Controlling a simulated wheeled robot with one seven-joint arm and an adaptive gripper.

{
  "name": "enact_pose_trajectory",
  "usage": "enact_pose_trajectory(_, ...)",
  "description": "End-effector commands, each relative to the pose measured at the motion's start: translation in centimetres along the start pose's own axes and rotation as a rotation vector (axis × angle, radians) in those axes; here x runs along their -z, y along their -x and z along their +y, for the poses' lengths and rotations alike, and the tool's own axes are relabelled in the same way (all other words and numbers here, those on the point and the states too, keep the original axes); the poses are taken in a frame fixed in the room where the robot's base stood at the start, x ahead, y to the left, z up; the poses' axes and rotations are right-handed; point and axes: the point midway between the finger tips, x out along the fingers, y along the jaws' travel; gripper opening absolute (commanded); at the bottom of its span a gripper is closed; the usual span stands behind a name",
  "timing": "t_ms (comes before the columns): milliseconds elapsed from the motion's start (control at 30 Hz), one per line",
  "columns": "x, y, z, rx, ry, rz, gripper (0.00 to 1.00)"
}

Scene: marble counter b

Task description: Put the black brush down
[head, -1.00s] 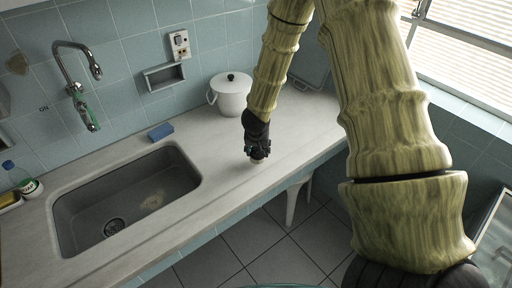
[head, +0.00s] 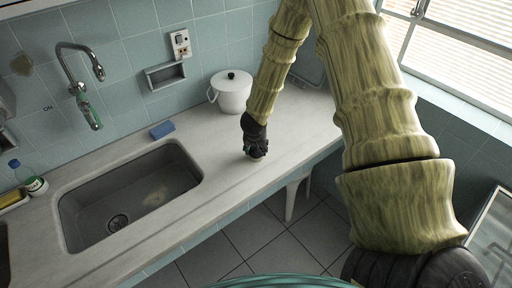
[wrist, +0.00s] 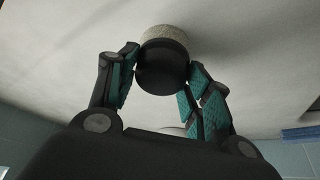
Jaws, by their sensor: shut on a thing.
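The black brush (wrist: 162,68) is between the two fingers of my gripper (wrist: 158,80) in the wrist view. Its round black body faces the camera, and a pale, speckled bristle end shows beyond it, at or very close to the counter surface. In the head view my gripper (head: 256,150) is low over the marble counter (head: 222,150), to the right of the sink. It is shut on the brush, which is mostly hidden there by the fingers. I cannot tell for sure whether the bristles touch the counter.
A white lidded pot (head: 232,93) stands behind my gripper near the wall. A blue sponge (head: 162,130) lies at the back edge of the sink (head: 130,195). A bottle (head: 27,178) is at the far left. The counter around the gripper is clear; its front edge is close.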

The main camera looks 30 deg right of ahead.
Motion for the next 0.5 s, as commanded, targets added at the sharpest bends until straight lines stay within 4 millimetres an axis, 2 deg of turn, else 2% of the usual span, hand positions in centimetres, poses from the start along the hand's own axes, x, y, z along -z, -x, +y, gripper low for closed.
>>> enact_pose_trajectory(67, -0.26, -0.17, 0.03, 0.0, 0.001, -0.004, 0.31)
enact_pose_trajectory(100, -0.28, -0.18, 0.04, 0.0, 0.001, -0.004, 0.55)
enact_pose_trajectory(200, -0.25, -0.17, 0.04, 0.0, 0.001, -0.004, 0.72)
enact_pose_trajectory(500, -0.17, -0.12, 0.03, 0.0, 0.001, -0.003, 0.72)
